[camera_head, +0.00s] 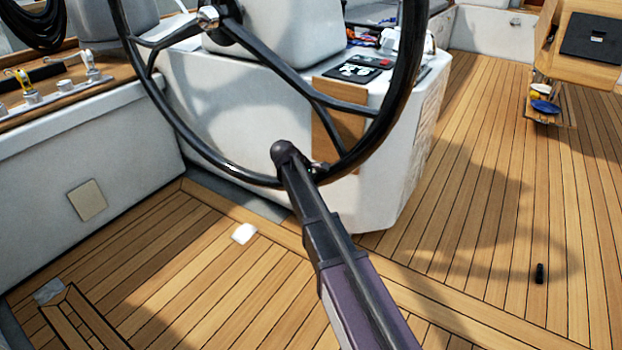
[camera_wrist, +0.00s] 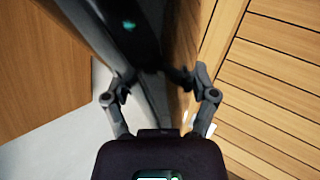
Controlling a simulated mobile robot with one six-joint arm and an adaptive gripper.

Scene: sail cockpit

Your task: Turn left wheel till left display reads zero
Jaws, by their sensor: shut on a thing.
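The left wheel (camera_head: 392,110) is a large black steering wheel with dark spokes and a shiny hub (camera_head: 208,16); its upper part is cut off. My gripper (camera_head: 316,170) is at the bottom of the rim, right of its lowest point. In the wrist view my gripper (camera_wrist: 160,78) has a finger on each side of the dark rim (camera_wrist: 135,35) and is shut on it. The fingertips are partly hidden against the rim. A dark panel with white marks (camera_head: 356,72) lies on the console behind the wheel. I cannot make out a reading on any display.
The white console (camera_head: 235,105) stands close behind the wheel. A white side bench (camera_head: 120,150) is at the left. A wooden table (camera_head: 580,60) is at the upper right. A small black object (camera_head: 540,273) lies on the open teak deck (camera_head: 480,200) at the right.

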